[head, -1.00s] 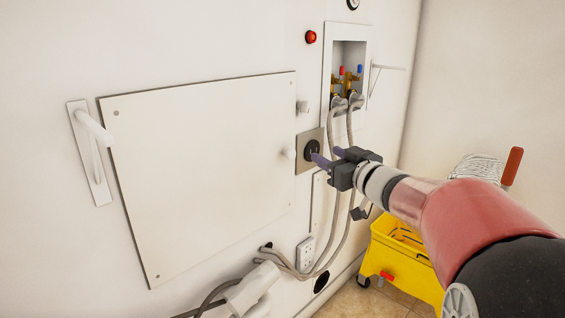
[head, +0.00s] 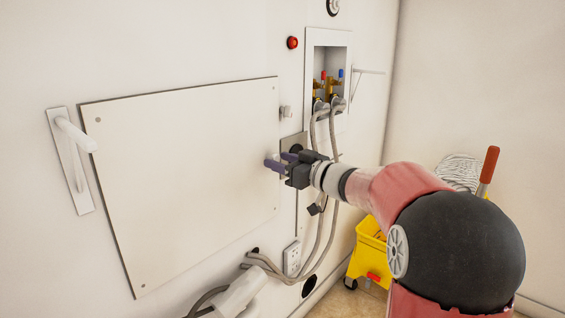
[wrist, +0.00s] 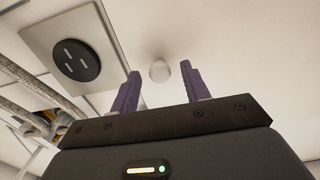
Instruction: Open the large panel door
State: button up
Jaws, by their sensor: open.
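The large panel door (head: 180,180) is a flat white sheet set against the wall, lying flush and closed. A small round white knob (wrist: 159,71) near its right edge shows in the wrist view. My gripper (head: 279,161) is open, with its purple fingers pointing at the panel's right edge. In the wrist view my gripper (wrist: 161,72) has the knob in line with the gap between its fingertips. I cannot tell whether the fingertips reach around the knob. In the head view the knob is mostly hidden by the fingers.
A black round outlet (wrist: 75,60) sits right of the panel. Grey hoses (head: 333,190) hang from a recessed valve box (head: 344,50). A white lever handle (head: 70,160) is at the panel's left. A yellow mop bucket (head: 367,255) stands on the floor at right.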

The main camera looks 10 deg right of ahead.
grip_shut()
jog(key=shift+s, duration=0.1)
dwell(0.3)
